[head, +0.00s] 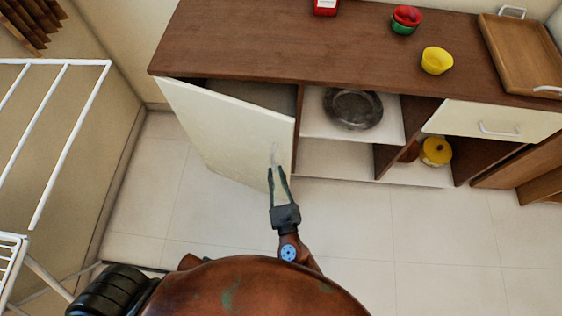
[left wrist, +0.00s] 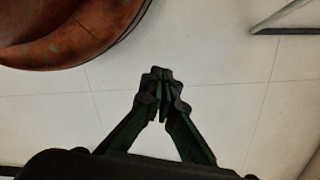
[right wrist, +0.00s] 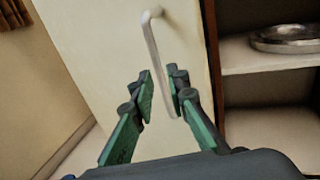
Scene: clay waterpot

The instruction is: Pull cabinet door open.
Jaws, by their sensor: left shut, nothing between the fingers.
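The white cabinet door (head: 225,128) stands ajar at the left of the cabinet, with a dark gap behind its top edge. It also shows in the right wrist view (right wrist: 100,50). Its pale bar handle (right wrist: 152,35) runs down towards the space between my right fingertips; in the head view the handle (head: 275,152) is small. My right gripper (head: 278,170) is open in front of the door, its fingers (right wrist: 161,78) on either side of the handle's lower part. I cannot tell whether they touch it. My left gripper (left wrist: 161,75) is shut and empty above the floor, outside the head view.
An open shelf holds a dark metal plate (head: 353,108), and a yellow pot (head: 436,151) sits in a lower compartment. A drawer (head: 495,122) is at the right. Bowls (head: 437,60) and a wooden tray (head: 525,55) stand on top. A white rack (head: 70,130) is left; the tiled floor is clear.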

